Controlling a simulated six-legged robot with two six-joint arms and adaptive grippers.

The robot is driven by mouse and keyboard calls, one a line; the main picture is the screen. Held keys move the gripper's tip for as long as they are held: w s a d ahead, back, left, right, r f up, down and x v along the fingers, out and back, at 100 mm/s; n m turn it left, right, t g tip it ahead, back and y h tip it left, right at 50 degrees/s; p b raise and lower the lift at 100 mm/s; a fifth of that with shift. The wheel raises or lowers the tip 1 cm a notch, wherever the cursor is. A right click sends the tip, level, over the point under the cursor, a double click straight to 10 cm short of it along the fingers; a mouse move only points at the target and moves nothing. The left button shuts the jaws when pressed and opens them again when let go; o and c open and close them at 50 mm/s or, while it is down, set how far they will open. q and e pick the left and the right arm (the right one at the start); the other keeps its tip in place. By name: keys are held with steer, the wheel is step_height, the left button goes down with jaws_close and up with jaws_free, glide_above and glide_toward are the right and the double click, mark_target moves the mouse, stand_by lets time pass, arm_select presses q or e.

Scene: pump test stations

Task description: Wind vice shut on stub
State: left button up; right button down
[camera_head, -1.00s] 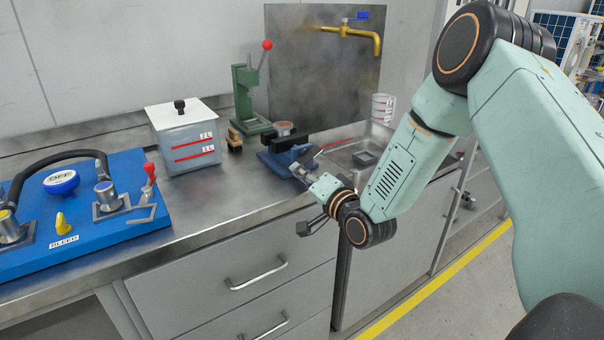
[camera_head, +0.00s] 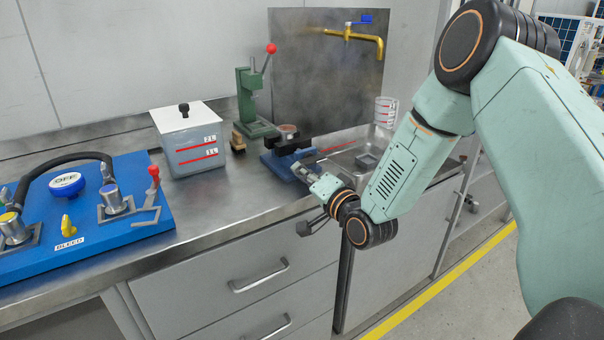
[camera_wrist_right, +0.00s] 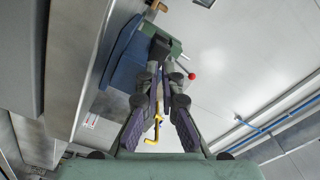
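The blue vice (camera_head: 283,165) stands near the front edge of the steel counter, with dark jaws. A short round stub with a coppery top (camera_head: 288,130) shows at the jaws; I cannot tell how tightly they close on it. My right gripper (camera_head: 306,174) is at the front of the vice, hiding the screw and handle there. In the right wrist view, the fingers of the right gripper (camera_wrist_right: 160,82) converge close to the blue vice body (camera_wrist_right: 127,60). Whether they grip anything is unclear. My left gripper is not in view.
A green press with a red-knobbed lever (camera_head: 250,105) stands behind the vice, with a small wooden block (camera_head: 237,142) beside it. A lidded tank (camera_head: 188,140) and blue pump board (camera_head: 85,205) are left. A sink (camera_head: 362,158) and brass tap (camera_head: 360,36) are right.

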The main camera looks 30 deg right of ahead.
steer(key=shift+r, duration=0.3)
steer(key=s+p, duration=0.3)
steer(key=s, duration=0.3)
steer(key=shift+f, duration=0.2)
steer(key=shift+d, duration=0.1)
steer(key=shift+w+r+m+b, duration=0.1)
steer(key=shift+w+m+b, duration=1.05)
steer(key=shift+m, duration=0.8)
steer(key=shift+w+r+m+b, duration=0.1)
steer(key=shift+w+m+b, duration=0.7)
steer(key=shift+m+b, duration=0.95)
steer(key=shift+w+r+m+b, duration=0.1)
steer(key=shift+w+m+b, duration=0.9)
steer(key=shift+m, duration=1.2)
steer(key=shift+d+f, duration=0.1)
steer(key=shift+d, duration=0.4)
